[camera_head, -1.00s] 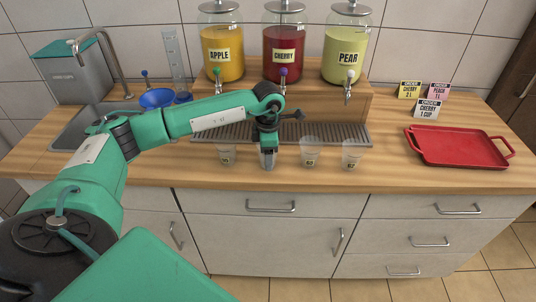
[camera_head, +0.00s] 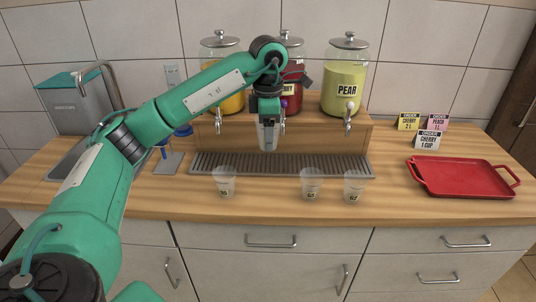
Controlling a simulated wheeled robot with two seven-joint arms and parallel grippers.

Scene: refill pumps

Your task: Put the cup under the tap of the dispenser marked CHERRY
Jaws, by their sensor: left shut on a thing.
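My right gripper is not in view.
The yellow dispenser (camera_head: 232,103) and the PEAR dispenser (camera_head: 345,85) flank the red one on a wooden stand. Clear cups stand in front, at left (camera_head: 225,182), middle (camera_head: 311,184) and right (camera_head: 354,186). A red tray (camera_head: 464,178) and order cards (camera_head: 428,140) are at right.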

